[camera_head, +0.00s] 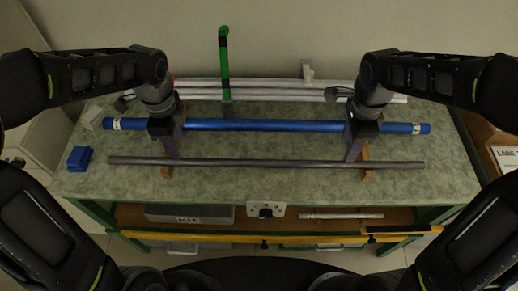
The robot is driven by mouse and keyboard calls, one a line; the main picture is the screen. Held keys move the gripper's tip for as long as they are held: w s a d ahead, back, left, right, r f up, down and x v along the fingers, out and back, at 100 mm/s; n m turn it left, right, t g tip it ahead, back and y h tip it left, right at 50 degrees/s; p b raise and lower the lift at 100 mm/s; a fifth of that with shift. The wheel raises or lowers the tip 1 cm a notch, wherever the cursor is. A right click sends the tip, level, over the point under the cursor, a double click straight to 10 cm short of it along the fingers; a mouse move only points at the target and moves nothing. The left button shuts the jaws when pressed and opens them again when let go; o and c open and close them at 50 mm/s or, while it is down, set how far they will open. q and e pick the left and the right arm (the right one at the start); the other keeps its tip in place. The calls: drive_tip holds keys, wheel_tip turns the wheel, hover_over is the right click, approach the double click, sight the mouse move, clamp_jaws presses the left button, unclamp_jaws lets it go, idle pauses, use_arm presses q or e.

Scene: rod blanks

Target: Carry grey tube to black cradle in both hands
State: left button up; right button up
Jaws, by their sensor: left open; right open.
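The grey tube (265,162) lies crosswise near the front of the speckled green table, over small wooden supports near each end, the left (167,173) and right (366,177). My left gripper (172,152) is open over the left part of the tube. My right gripper (353,153) is open over its right part. Both reach across the blue tube from behind, and I cannot tell if the fingers touch the grey tube. I cannot clearly pick out the black cradle; small dark pieces show beside my wrists, but what they are is unclear.
A long blue tube (265,125) lies behind the grey one. Several white rods (270,84) lie further back, with an upright green and black hook (224,60). A blue block (78,158) sits at the left edge. A yellow bar (220,238) runs below the table front.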

sight(183, 160)
use_arm(q)
drive_tip(key=shift+s+r, duration=0.1)
drive_tip(key=shift+s, duration=0.2)
use_arm(e)
drive_tip(key=shift+s+r, duration=0.1)
drive_tip(key=shift+s, duration=0.2)
use_arm(q)
drive_tip(key=shift+w+f, duration=0.1)
drive_tip(key=shift+f, duration=0.25)
use_arm(e)
drive_tip(key=shift+w+f, duration=0.1)
drive_tip(key=shift+f, duration=0.25)
use_arm(q)
drive_tip(key=shift+f, duration=3.6)
use_arm(e)
drive_tip(key=shift+f, duration=3.6)
use_arm(q)
clamp_jaws()
use_arm(e)
clamp_jaws()
